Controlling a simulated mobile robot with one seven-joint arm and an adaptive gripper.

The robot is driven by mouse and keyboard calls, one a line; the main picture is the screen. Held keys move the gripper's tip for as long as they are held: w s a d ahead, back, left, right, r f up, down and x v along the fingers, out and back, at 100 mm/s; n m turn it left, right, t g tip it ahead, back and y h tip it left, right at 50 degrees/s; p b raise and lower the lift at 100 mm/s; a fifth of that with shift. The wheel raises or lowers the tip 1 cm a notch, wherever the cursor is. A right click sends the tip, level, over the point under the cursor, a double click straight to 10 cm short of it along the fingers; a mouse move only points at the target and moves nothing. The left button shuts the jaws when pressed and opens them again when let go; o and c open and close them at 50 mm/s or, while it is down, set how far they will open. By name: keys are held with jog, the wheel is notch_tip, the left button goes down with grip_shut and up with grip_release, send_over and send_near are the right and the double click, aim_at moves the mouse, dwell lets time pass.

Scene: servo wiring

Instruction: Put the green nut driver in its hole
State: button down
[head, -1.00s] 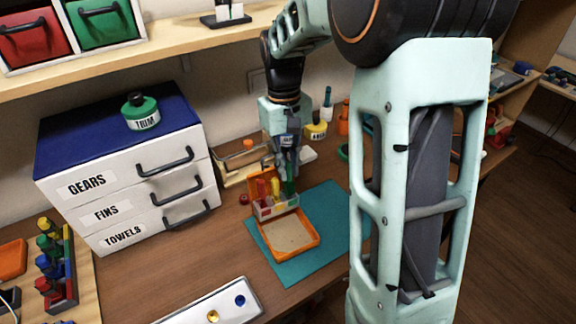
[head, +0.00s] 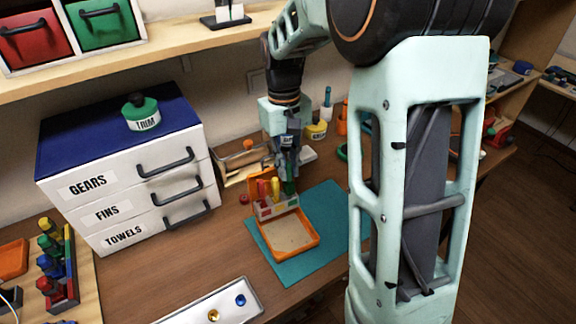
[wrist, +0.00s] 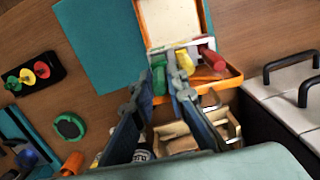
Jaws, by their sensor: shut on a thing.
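The green nut driver (wrist: 159,80) is upright between the fingers of my gripper (wrist: 160,88), which is shut on its handle. In the head view the green nut driver (head: 290,187) is at the right end of a small grey rack (head: 279,209), under my gripper (head: 288,170). A red driver (head: 262,189) and a yellow driver (head: 275,186) stand in the rack to its left. The green driver's lower end is hidden, so I cannot tell whether it is in its hole or just above it.
The rack sits at the back of an open orange case (head: 316,243) on a teal mat (head: 337,205). A wooden holder (head: 238,162) stands behind it. The white drawer unit (head: 130,215) is to the left. The mat's right side is clear.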

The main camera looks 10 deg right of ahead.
jog(key=shift+s+f+b, duration=0.1)
jog(key=shift+f+b, duration=0.7)
jog(key=shift+f, duration=0.45)
dwell(0.5)
jog(key=c, duration=1.8)
grip_release()
jog(key=shift+o, duration=0.4)
jog(key=o, duration=0.3)
jog(key=shift+o, duration=0.2)
jog(key=shift+w+r+p, duration=0.15)
jog(key=shift+r+p, duration=1.35)
jog(key=shift+r, duration=0.3)
jog(key=shift+w+r+p, duration=0.15)
jog(key=shift+r+p, duration=1.3)
jog(key=shift+r, duration=0.3)
